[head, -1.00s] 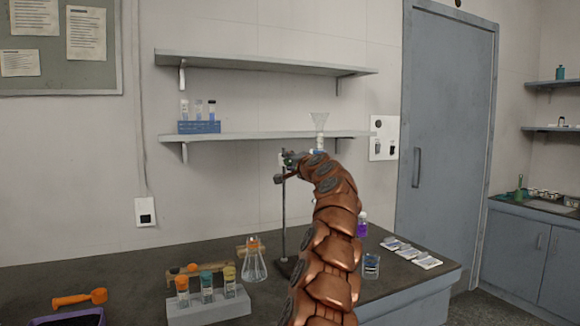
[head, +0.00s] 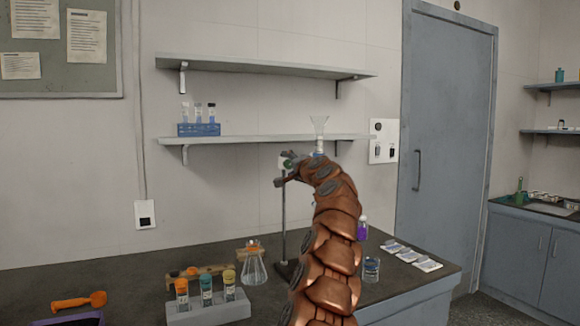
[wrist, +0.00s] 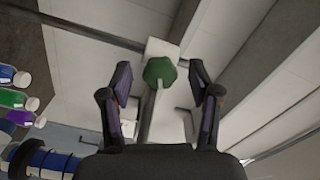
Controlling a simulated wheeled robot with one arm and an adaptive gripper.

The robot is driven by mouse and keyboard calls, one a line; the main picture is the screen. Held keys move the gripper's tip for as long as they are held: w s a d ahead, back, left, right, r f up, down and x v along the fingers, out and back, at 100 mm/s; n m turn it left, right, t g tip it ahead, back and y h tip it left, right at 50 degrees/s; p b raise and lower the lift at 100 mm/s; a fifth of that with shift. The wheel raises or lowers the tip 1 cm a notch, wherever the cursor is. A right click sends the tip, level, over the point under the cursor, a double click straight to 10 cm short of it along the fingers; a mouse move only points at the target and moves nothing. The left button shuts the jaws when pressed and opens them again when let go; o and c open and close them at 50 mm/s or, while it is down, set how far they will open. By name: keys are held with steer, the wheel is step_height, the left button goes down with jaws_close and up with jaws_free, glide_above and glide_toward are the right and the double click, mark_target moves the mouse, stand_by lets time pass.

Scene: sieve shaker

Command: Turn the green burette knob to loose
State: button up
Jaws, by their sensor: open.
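The green burette knob (wrist: 159,72) shows in the wrist view in front of a white block (wrist: 163,48) on a thin rod. My gripper (wrist: 163,88) is open, with one dark finger on each side of the knob and a gap to both. In the head view the green knob (head: 287,164) is a small green spot at the top of the stand (head: 283,215), beside my gripper (head: 284,170). My copper arm hides part of the clamp and the burette there.
A flask (head: 254,266) and a rack of capped vials (head: 208,309) stand left of the stand. A beaker (head: 371,270) and a purple bottle (head: 362,231) stand right of my arm. The shelf (head: 230,139) with a funnel (head: 319,127) is behind.

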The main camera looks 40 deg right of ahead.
mark_target(289, 164)
steer(key=shift+s, duration=0.1)
steer(key=shift+v, duration=2.25)
steer(key=v, duration=0.7)
steer(key=shift+a, duration=0.1)
